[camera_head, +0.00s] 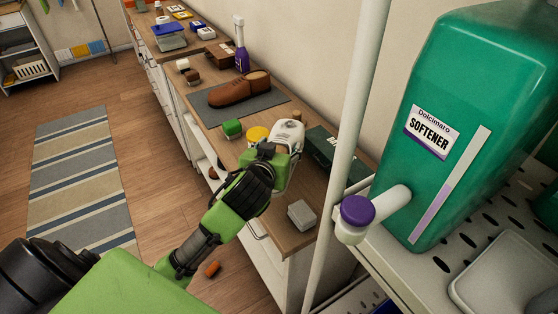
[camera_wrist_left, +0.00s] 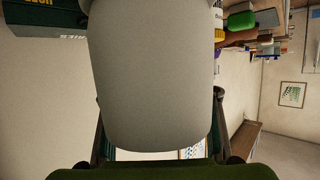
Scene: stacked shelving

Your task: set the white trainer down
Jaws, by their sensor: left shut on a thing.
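The white trainer (camera_head: 289,130) is in my left gripper (camera_head: 284,150), over the wooden counter in the head view. The gripper covers part of it. In the left wrist view the trainer fills the middle as a large pale surface (camera_wrist_left: 150,75), with one finger of the gripper on each side. The left gripper is shut on the trainer. I cannot tell whether the trainer touches the counter (camera_head: 262,215). My right gripper is not in view.
A brown shoe (camera_head: 238,88) lies on a grey mat (camera_head: 215,114). A green block (camera_head: 232,129), a yellow-lidded tub (camera_head: 257,134), a dark green box (camera_head: 326,150) and a grey block (camera_head: 301,214) surround the gripper. A white post (camera_head: 352,110) and green softener container (camera_head: 455,110) stand at right.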

